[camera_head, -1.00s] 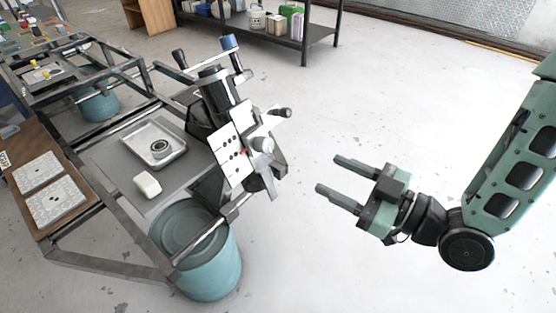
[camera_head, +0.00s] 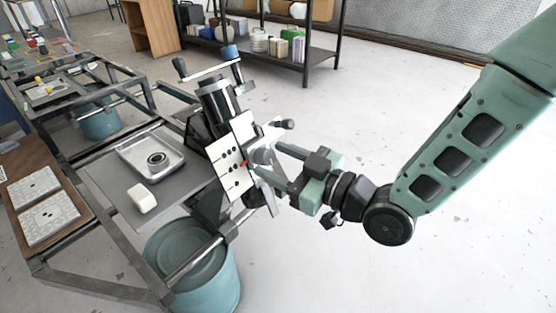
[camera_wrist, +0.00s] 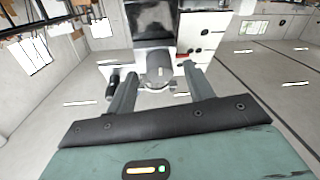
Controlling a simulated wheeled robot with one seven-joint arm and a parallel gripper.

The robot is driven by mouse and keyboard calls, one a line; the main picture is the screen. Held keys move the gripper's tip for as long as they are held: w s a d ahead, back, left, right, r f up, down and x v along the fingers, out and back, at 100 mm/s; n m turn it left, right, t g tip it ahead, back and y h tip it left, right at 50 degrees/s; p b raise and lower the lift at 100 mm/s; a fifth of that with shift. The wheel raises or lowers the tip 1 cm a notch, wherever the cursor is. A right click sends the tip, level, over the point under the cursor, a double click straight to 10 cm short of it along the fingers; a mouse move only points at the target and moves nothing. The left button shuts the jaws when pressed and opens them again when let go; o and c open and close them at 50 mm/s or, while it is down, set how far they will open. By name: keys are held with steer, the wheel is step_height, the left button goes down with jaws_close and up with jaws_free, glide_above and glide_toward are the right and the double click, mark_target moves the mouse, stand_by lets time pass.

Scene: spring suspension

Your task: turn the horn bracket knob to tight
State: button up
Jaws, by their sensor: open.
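The spring suspension fixture (camera_head: 221,103) stands tilted at the right edge of the workbench, with a white plate (camera_head: 230,158) that has dark holes and a red mark on its front. A grey round knob (camera_head: 262,153) sticks out from the plate toward my gripper; I take it for the horn bracket knob. My gripper (camera_head: 269,159) is open, with its fingertips close to the knob. In the wrist view the knob (camera_wrist: 158,68) lies between the two open fingers, with gaps showing on both sides. Whether a finger touches it cannot be told.
A dark handle (camera_head: 288,124) juts out just above my gripper's upper finger. A metal tray (camera_head: 150,157) and a white block (camera_head: 141,198) lie on the bench. A teal drum (camera_head: 205,275) stands below. The floor on the right is clear.

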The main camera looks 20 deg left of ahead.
steer(key=shift+a, duration=0.15)
steer(key=c, duration=1)
